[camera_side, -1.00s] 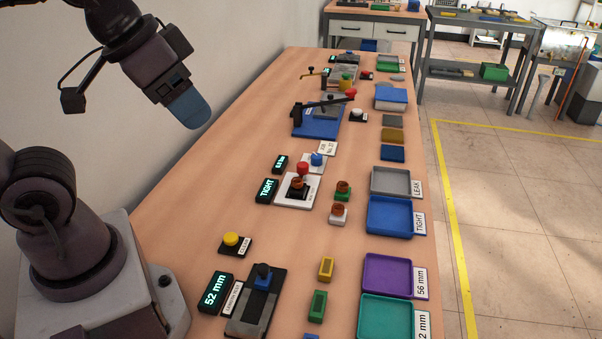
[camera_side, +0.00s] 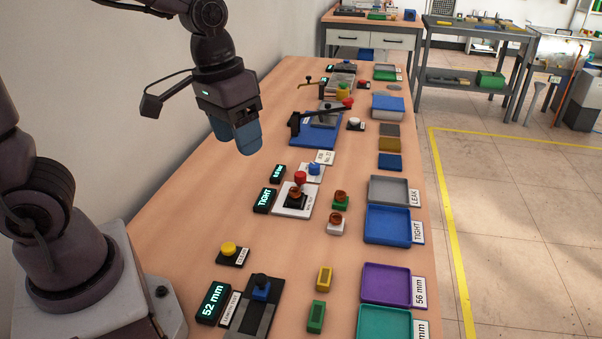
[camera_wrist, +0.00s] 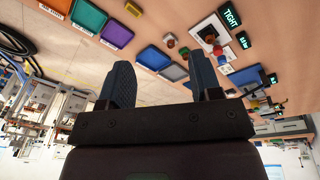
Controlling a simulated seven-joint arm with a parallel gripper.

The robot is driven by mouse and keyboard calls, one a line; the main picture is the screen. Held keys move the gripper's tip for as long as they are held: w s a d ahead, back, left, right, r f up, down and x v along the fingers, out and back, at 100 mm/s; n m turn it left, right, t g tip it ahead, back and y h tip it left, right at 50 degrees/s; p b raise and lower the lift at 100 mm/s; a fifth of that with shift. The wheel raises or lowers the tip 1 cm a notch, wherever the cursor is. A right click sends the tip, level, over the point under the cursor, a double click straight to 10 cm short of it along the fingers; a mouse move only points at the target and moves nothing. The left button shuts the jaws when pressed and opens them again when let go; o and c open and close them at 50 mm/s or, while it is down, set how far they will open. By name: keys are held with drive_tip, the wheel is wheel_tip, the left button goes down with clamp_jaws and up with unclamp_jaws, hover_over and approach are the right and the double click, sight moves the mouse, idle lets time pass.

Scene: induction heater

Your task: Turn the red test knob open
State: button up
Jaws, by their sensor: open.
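The red knob (camera_side: 300,177) stands at the back of a white base plate (camera_side: 281,211), behind a dark fixture with a brown top (camera_side: 295,192). A blue knob (camera_side: 314,168) is just behind it. In the wrist view the red knob (camera_wrist: 218,49) shows beyond the fingers, near the blue one (camera_wrist: 229,57). My gripper (camera_side: 247,147) hangs above the bench, to the left of and higher than the red knob, apart from it. In the wrist view its two blue fingers (camera_wrist: 158,82) are spread with nothing between them.
Displays reading TIGHT (camera_side: 265,200) stand left of the plate. Right of it are a green block (camera_side: 340,201), a white block (camera_side: 336,223) and blue TIGHT (camera_side: 388,240) and grey LEAK (camera_side: 409,191) trays. A blue clamp fixture (camera_side: 318,143) stands behind. A yellow button (camera_side: 229,248) is in front.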

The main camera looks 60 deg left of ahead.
drive_tip(key=w+a+f+n+g+y, duration=0.1)
drive_tip(key=w+a+f+n+g, duration=0.1)
drive_tip(key=w+a+f+n, duration=0.35)
drive_tip(key=n+y, duration=0.4)
drive_tip(key=n, duration=0.7)
approach(301, 174)
drive_tip(key=x, duration=0.9)
drive_tip(key=shift+a+f, duration=0.15)
drive_tip(key=shift+a, duration=0.05)
drive_tip(key=c, duration=0.9)
